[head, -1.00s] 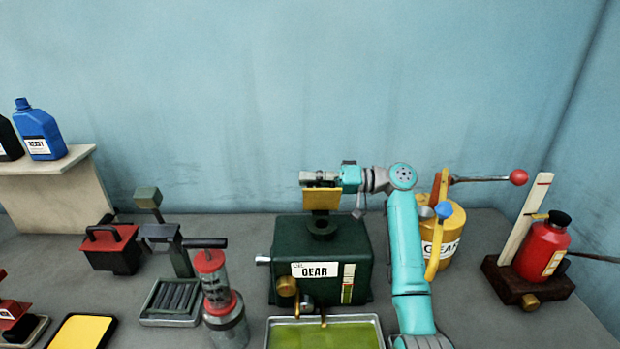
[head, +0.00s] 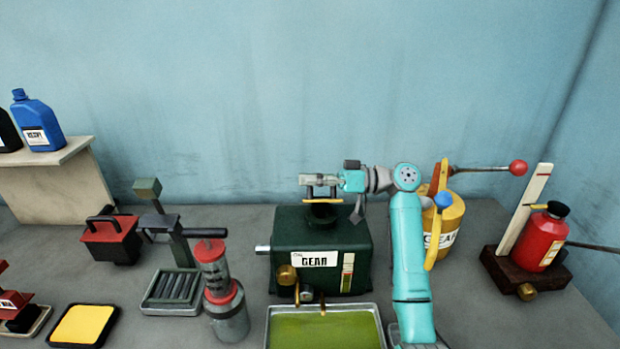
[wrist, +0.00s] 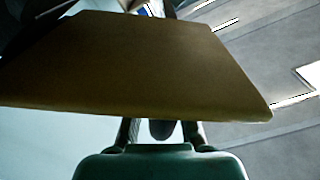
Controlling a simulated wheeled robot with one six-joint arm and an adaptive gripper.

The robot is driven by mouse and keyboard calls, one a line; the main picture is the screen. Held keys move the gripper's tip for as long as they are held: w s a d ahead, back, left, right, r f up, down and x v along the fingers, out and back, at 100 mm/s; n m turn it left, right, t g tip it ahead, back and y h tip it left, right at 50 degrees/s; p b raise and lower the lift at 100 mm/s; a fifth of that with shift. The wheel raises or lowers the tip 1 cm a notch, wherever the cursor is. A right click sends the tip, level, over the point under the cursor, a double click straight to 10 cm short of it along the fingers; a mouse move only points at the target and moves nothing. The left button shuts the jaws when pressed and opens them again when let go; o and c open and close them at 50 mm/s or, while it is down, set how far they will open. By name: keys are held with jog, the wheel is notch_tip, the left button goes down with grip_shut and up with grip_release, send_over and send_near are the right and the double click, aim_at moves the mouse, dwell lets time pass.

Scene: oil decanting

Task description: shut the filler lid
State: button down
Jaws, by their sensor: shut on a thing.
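The green gear oil tank (head: 345,232) stands on the bench, with a label and a sight gauge on its front. Its dark filler neck (head: 322,211) rises from the top. The yellow filler lid (head: 323,201) shows as a thin, nearly level edge just above the neck; I cannot tell whether it touches the rim. My gripper (head: 318,183) is directly above the neck, shut on the lid. In the wrist view the lid (wrist: 140,65) is a broad brownish-yellow plate across the picture, hiding the neck and most of the fingers.
A tray of green liquid (head: 325,331) sits in front of the tank. A red and grey pump (head: 220,285) stands front left. A yellow can (head: 446,225) is close behind my arm, and a red bottle (head: 541,240) stands farther right.

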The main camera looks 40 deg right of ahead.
jog(key=shift+w+d+f, duration=0.1)
jog(key=shift+f, duration=0.15)
jog(key=c, duration=1.2)
grip_release()
jog(key=shift+o, duration=0.2)
jog(key=shift+r, duration=0.2)
notch_tip(320, 180, up, 10)
jog(key=shift+f, duration=0.15)
